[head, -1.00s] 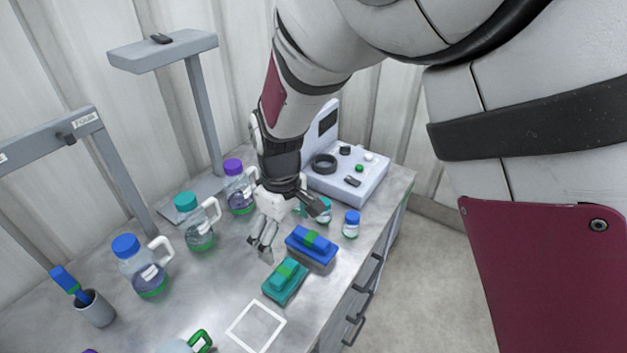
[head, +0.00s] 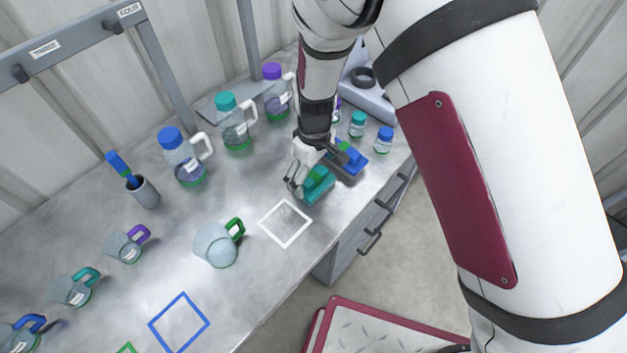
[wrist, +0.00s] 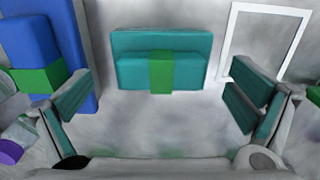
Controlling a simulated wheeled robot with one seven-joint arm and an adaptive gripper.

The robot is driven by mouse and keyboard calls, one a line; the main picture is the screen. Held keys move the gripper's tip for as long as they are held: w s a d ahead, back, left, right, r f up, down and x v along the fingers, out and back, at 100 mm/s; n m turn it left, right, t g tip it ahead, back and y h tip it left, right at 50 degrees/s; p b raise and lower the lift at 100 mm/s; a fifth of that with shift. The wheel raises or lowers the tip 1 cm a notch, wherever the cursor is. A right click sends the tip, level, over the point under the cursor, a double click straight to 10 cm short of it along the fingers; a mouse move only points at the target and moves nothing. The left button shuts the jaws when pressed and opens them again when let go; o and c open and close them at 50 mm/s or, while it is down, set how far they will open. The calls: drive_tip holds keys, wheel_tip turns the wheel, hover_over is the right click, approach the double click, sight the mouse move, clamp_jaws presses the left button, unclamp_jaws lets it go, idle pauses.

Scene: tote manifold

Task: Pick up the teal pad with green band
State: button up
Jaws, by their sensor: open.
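The teal pad with green band (head: 316,183) lies on the metal bench, beside the blue pad with green band (head: 352,160). In the wrist view the teal pad (wrist: 184,60) lies ahead of the fingers, its green band running across its middle. My gripper (head: 312,175) is over the bench right at the teal pad, partly covering it in the head view. In the wrist view my gripper (wrist: 157,100) is open and empty, one finger on each side, with bare bench between the fingers. The left finger is close to the blue pad (wrist: 42,50).
A white square outline (head: 285,224) is marked beside the teal pad. A mug with green handle (head: 217,245) stands to the left. Several capped bottles, such as the teal-capped one (head: 235,125), stand behind. Small vials (head: 383,139) stand at the right.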

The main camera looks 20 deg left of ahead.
sight(314, 175)
drive_tip(key=shift+f, duration=1.5)
drive_tip(key=c, duration=1.2)
drive_tip(key=shift+r, duration=0.9)
drive_tip(key=shift+s+d+r+b, duration=0.1)
drive_tip(key=shift+s+r+b, duration=0.05)
drive_tip(key=shift+r, duration=0.35)
drive_tip(key=shift+s+r+b, duration=0.1)
drive_tip(key=shift+r+b, duration=0.05)
drive_tip(key=shift+r, duration=0.3)
drive_tip(key=s+d, duration=0.2)
drive_tip(key=s, duration=0.2)
drive_tip(key=s+d+r, duration=0.1)
drive_tip(key=s+d, duration=0.2)
drive_tip(key=s, duration=0.2)
drive_tip(key=s+d, duration=0.3)
drive_tip(key=s, duration=0.1)
drive_tip(key=shift+s+d+r+b, duration=0.1)
drive_tip(key=shift+s+r+b, duration=0.1)
drive_tip(key=shift+b, duration=0.2)
drive_tip(key=shift+w, duration=0.1)
